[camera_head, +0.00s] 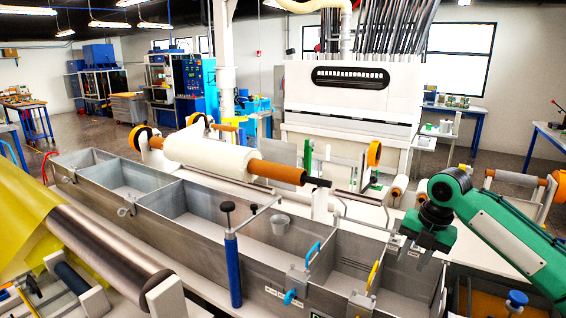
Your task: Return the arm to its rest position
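My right arm (495,235) is green and black and comes in from the right edge. Its dark gripper (416,250) hangs above the right end of the long grey metal bath (205,215). The gripper points down and appears apart from the bath rim. The fingertips are small and dark, so I cannot tell whether they are open or shut. No held thing can be made out. My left gripper is not in view.
A white roll on an orange core (210,152) lies behind the bath. A blue post (233,270) stands at its front. Yellow film (25,215) and a metal roller (105,255) are at left. A white machine (350,105) stands behind.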

